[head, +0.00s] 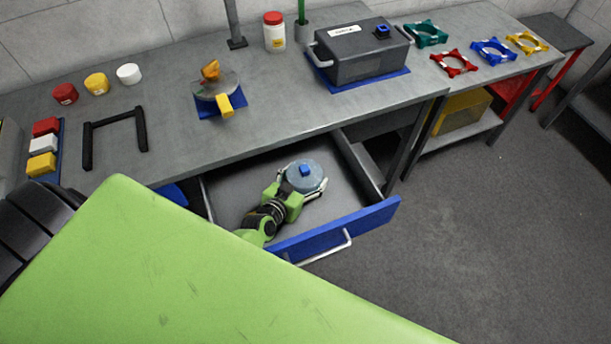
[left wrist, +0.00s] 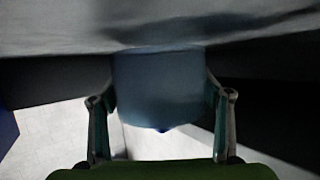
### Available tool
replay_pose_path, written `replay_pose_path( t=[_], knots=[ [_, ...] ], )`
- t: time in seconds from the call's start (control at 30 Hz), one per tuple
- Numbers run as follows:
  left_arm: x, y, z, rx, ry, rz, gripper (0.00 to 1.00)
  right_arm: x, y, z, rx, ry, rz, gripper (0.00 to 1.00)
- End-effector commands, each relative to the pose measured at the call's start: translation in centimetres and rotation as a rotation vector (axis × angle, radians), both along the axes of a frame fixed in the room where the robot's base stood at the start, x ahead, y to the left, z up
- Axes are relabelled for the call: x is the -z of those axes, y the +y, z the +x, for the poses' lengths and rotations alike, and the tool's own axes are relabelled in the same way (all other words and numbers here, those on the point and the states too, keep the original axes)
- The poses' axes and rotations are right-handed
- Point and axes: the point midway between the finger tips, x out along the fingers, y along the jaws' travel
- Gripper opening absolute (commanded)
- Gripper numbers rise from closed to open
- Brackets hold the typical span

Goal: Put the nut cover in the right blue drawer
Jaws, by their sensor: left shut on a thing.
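The nut cover (head: 306,176) is a round, pale blue translucent piece with a blue knob on top. It is inside the open right blue drawer (head: 340,232), toward the drawer's back and middle. My left gripper (head: 306,188) reaches into the drawer and is shut on the nut cover. In the left wrist view the cover (left wrist: 160,90) sits between the two fingers (left wrist: 160,105). I cannot tell whether the cover touches the drawer floor. My right gripper is not in view.
The bench top (head: 270,110) overhangs the back of the drawer. On it stand a grey box (head: 360,55), a disc device with a yellow handle (head: 217,88) and a black frame (head: 115,135). Coloured rings (head: 454,63) lie at the right.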

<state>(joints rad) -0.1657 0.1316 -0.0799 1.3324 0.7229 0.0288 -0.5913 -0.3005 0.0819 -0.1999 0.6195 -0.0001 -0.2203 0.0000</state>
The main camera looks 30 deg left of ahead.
Motion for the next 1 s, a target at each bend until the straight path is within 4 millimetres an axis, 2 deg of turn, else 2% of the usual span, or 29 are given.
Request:
replay_pose_path(
  t=[0.27, 0.3, 0.37, 0.7, 0.87, 1.0],
  knots=[
    [0.7, 0.0, 0.0, 0.0, 0.0, 0.0, 0.48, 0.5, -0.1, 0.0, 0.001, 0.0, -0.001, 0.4],
    [0.7, 0.0, 0.0, 0.0, 0.001, 0.0, 0.73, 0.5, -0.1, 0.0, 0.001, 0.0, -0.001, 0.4],
    [0.8, 0.0, -0.1, 0.0, 0.002, 0.0, 0.87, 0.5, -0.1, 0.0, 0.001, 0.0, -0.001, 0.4],
    [0.9, 0.0, -0.2, 0.0, 0.006, 0.0, 0.87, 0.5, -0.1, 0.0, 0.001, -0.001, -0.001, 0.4],
    [-0.6, 0.0, -0.2, 0.0, 0.005, 0.0, 0.87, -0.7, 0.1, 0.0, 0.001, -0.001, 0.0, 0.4],
    [-1.3, 0.1, -2.4, 0.0, 0.005, -0.001, 0.87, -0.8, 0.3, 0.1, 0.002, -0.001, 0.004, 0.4]
  ],
)
